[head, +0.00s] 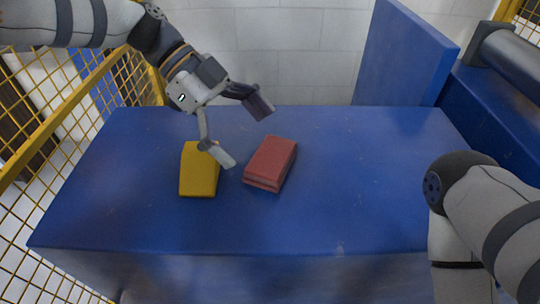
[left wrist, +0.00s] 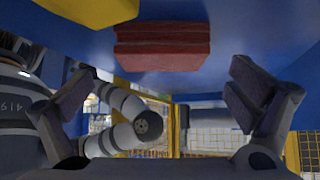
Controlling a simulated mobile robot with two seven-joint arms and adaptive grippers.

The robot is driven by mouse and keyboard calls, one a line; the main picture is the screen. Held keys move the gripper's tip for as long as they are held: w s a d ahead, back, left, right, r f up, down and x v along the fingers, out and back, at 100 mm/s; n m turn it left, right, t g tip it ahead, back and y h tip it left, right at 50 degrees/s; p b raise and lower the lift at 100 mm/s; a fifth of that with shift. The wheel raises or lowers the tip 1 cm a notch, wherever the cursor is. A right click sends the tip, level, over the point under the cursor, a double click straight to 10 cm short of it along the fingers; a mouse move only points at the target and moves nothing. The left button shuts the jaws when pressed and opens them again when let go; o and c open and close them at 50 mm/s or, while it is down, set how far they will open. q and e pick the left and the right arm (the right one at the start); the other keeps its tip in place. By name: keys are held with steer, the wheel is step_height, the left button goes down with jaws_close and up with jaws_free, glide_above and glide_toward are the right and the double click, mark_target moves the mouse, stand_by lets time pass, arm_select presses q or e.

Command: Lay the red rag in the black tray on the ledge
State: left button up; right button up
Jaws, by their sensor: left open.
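The red rag (head: 271,163) is a folded block lying on the blue table, right of a yellow folded cloth. In the left wrist view the rag (left wrist: 162,42) shows at the top centre, between and beyond the two fingers. My left gripper (head: 243,131) is open and empty, its fingers spread above and just left of the rag, apart from it. The left gripper's fingers (left wrist: 160,92) also show wide apart in the left wrist view. My right gripper is out of view; only part of that arm shows at the right. I see no black tray in either view.
The yellow cloth (head: 199,170) lies close to the rag, near the lower finger. The blue tabletop (head: 365,200) is clear on the right. A blue upright panel (head: 405,55) stands at the back right. Yellow mesh fencing (head: 75,110) runs along the left.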

mark_target(268, 154)
arm_select(q)
steer(key=x, duration=0.5)
steer(key=shift+d+f+b, duration=0.15)
steer(key=shift+d+b, duration=0.2)
steer(key=shift+b, duration=0.05)
steer(key=shift+c, duration=0.6)
steer(key=c, duration=1)
steer(key=shift+o, duration=0.2)
